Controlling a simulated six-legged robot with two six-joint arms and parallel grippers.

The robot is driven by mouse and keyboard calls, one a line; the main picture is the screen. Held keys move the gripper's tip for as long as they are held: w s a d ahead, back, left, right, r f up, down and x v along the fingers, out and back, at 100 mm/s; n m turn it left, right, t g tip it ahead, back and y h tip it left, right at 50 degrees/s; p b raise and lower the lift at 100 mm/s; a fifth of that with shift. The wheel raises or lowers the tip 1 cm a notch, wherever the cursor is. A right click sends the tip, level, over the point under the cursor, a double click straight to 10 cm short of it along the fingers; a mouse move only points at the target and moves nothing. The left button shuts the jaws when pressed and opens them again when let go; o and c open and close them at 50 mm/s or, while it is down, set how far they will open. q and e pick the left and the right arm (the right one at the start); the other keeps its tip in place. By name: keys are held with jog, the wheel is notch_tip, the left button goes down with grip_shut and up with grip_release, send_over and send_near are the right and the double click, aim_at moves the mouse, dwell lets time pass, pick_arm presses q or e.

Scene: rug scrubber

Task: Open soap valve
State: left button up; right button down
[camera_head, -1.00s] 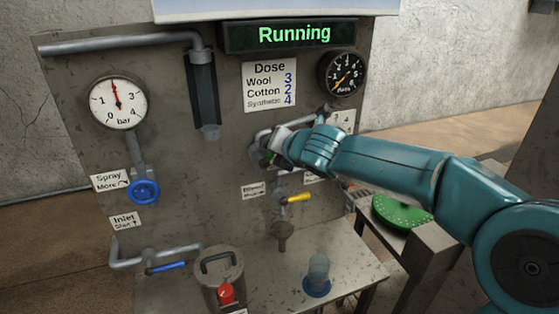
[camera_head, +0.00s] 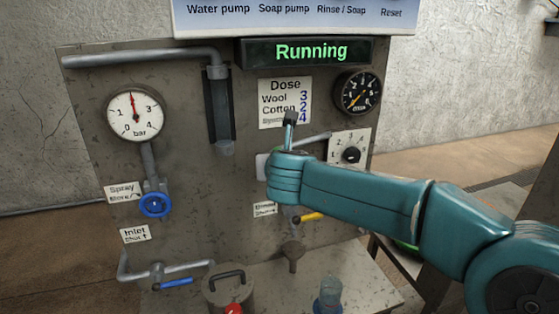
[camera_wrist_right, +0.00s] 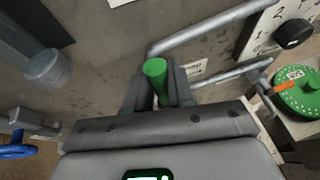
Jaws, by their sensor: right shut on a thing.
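A green handle (camera_wrist_right: 155,69) shows between the two dark fingers of my right gripper (camera_wrist_right: 159,88) in the right wrist view. The gripper is shut on it. It appears to be the soap valve's handle, beside grey pipes on the panel. In the head view my right gripper (camera_head: 289,124) is in front of the panel, below the dose sign, and my wrist hides nearly all of the handle and the valve body. My left gripper is in neither view.
The grey panel (camera_head: 90,130) carries a lit "Running" display (camera_head: 310,51), a black selector knob (camera_head: 351,155), a yellow lever (camera_head: 311,216), a blue wheel (camera_head: 156,205) and a blue lever (camera_head: 177,283). A lidded pot (camera_head: 228,290) and a blue cup (camera_head: 328,294) stand below.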

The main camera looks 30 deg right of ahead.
jog(key=shift+f, duration=0.15)
jog(key=c, duration=1.1)
grip_release()
jog(key=shift+a, duration=0.1)
jog(key=shift+s, duration=0.1)
jog(key=v, duration=1.6)
jog(key=shift+r+p, duration=0.2)
jog(key=shift+p, duration=0.2)
jog(key=p+v, duration=0.4)
jog(key=v, duration=0.5)
jog(key=shift+r, duration=0.1)
